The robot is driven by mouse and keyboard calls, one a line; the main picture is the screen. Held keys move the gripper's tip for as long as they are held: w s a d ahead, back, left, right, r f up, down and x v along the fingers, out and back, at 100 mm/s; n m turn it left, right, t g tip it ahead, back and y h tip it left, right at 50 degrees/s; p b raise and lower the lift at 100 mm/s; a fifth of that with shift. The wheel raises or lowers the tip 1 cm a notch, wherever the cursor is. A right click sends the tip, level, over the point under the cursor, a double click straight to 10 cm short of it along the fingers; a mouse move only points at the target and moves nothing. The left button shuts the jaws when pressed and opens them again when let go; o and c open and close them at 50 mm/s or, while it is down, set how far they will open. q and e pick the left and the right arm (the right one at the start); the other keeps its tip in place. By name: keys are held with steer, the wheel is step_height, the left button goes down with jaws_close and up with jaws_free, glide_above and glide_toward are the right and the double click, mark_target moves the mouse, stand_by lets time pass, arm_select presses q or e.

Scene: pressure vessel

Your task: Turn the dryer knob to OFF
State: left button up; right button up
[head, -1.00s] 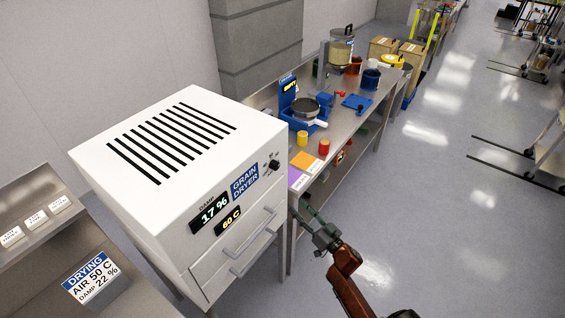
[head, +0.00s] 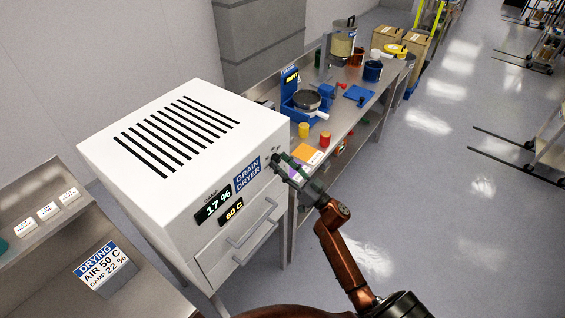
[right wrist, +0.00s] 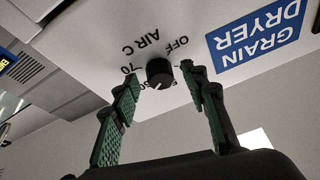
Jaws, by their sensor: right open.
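The grain dryer (head: 150,215) is a white box with a blue name plate and vents on top. In the right wrist view its black round knob (right wrist: 159,72) sits on the panel, which appears upside down. The word OFF (right wrist: 178,43) is above and right of the knob; 70 is to its left. A pale mark shows at the knob's lower edge, away from OFF. My right gripper (head: 281,163) is open at the panel, its green fingers either side of the knob in the wrist view; contact cannot be told. In the head view it largely hides the knob. My left gripper is not seen.
Drawer handles (head: 252,232) project from the dryer's front below the displays. A metal bench (head: 345,115) behind carries a blue device, red and yellow pots and coloured cards. A DRYING sign (head: 103,265) stands at lower left.

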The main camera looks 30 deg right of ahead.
jaws_close()
stand_by(0.6)
steer(key=shift+n, duration=0.3)
